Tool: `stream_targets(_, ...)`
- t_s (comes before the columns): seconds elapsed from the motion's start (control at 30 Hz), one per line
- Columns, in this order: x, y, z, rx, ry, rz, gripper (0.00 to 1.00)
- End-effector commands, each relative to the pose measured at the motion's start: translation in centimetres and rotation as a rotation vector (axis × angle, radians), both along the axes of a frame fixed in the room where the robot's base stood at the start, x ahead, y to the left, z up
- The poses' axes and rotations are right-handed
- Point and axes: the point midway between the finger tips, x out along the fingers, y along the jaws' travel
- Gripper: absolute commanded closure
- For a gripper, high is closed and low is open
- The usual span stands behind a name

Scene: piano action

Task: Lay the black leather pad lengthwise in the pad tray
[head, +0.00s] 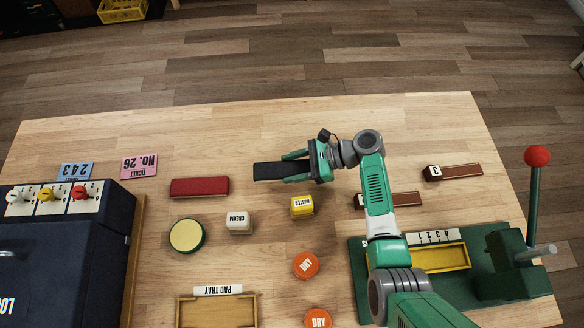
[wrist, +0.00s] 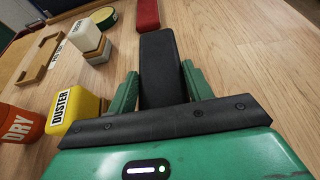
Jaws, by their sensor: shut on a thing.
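The black leather pad (head: 270,171) is a flat dark bar near the back middle of the table, its long side running left to right in the head view. My gripper (head: 293,168) is shut on the pad's right end, one green finger along each long side. In the wrist view the pad (wrist: 160,68) sticks out forward between the fingers (wrist: 158,88). I cannot tell whether it touches the table. The pad tray (head: 217,311) is a wooden frame at the front, left of middle, with a "PAD TRAY" label; its near part is cut off in the head view.
A red bar (head: 200,187) lies left of the pad. A cream block (head: 239,222), a yellow duster block (head: 302,206), a round green-rimmed pad (head: 187,235) and an orange "DRY" pot (head: 306,265) stand between pad and tray. A dark blue machine (head: 60,250) is at left.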

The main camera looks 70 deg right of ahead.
Motion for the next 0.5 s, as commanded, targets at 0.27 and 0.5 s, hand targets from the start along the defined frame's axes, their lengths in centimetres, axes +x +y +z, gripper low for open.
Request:
stream_targets(0.27, 0.0, 0.0, -2.9, 0.0, 0.001, -0.001, 0.73)
stream_targets(0.5, 0.0, 0.0, -3.0, 0.001, 0.001, -0.002, 0.34)
